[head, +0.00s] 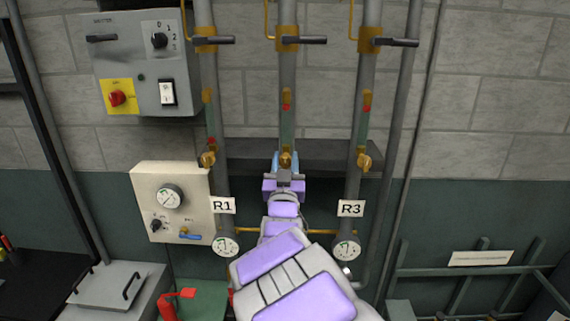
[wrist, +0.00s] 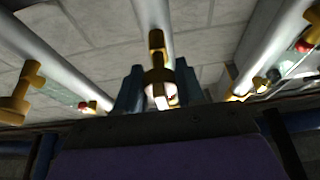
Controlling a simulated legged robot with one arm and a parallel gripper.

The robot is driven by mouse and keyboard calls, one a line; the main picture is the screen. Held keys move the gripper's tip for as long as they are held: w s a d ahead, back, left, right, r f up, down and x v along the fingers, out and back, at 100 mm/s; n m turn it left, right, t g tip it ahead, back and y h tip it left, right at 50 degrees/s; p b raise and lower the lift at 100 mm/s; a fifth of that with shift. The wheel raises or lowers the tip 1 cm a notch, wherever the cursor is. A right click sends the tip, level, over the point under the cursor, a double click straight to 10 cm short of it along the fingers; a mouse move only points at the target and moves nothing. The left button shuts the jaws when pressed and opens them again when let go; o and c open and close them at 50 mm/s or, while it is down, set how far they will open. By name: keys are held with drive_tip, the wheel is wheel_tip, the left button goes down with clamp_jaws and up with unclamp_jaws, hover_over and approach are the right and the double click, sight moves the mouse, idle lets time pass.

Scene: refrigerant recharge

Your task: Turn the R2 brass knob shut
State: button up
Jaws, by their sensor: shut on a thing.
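Three grey vertical pipes run down the wall, each with a brass knob low on it. The middle brass knob (head: 286,158) is on the pipe between the R1 label (head: 223,205) and the R3 label (head: 351,208); no R2 label shows, and my arm covers that spot. My gripper (head: 285,163) reaches up from below and is shut on this knob. In the wrist view the blue fingers of my gripper (wrist: 158,85) stand on either side of the brass knob (wrist: 156,62). Its lower part is partly hidden by the gripper.
Black-handled valves (head: 302,40) sit higher up. A gauge box (head: 170,203) and a switch panel (head: 146,62) are on the left. Round gauges (head: 346,249) hang below.

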idle(0.5)
drive_tip(key=o, duration=1)
drive_tip(key=shift+a, duration=0.15)
drive_tip(key=shift+s+f, duration=0.1)
drive_tip(key=b+v, duration=1.2)
drive_tip(key=v, duration=0.5)
drive_tip(key=shift+f, duration=0.1)
